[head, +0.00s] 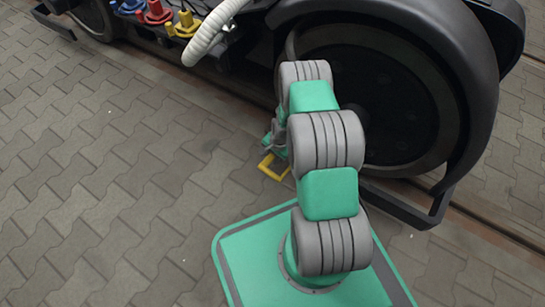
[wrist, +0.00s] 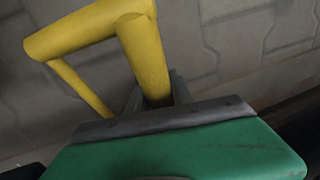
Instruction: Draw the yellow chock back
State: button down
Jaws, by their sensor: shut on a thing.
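The yellow chock shows in the head view (head: 268,168) as a small bent yellow frame just above the paving, beside the large dark wheel (head: 385,100). In the wrist view the chock (wrist: 88,36) is a frame of round yellow bars filling the upper left. My gripper (head: 272,143) is low by the wheel's left side, partly hidden behind my arm in the head view. In the wrist view my gripper (wrist: 160,103) is shut on one yellow bar, near its lower end.
A pale ribbed hose (head: 212,32) hangs from the bogie left of the wheel. Blue, red (head: 154,12) and yellow fittings sit at the top left. A dark guard bar (head: 410,208) and rail run low at the right. The paving (head: 110,170) at left is clear.

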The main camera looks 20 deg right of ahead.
jog(key=w+a, duration=0.1)
jog(key=w, duration=0.1)
jog(key=w+a, duration=0.2)
jog(key=w, duration=0.1)
jog(key=shift+w+a, duration=0.35)
jog(key=shift+a, duration=0.05)
jog(key=shift+w+a, duration=0.15)
jog(key=shift+w, duration=0.2)
jog(key=shift+r, duration=0.1)
jog(key=c, duration=1.1)
grip_release()
jog(key=shift+a, duration=0.1)
jog(key=shift+s+r, duration=0.1)
jog(key=shift+r, duration=0.1)
jog(key=r+p, duration=0.1)
jog(key=r, duration=0.1)
jog(key=r+p, duration=0.1)
jog(key=r, duration=0.1)
jog(key=s+d+r+p, duration=0.1)
jog(key=r+p, duration=0.1)
jog(key=r, duration=0.1)
jog(key=shift+s, duration=0.1)
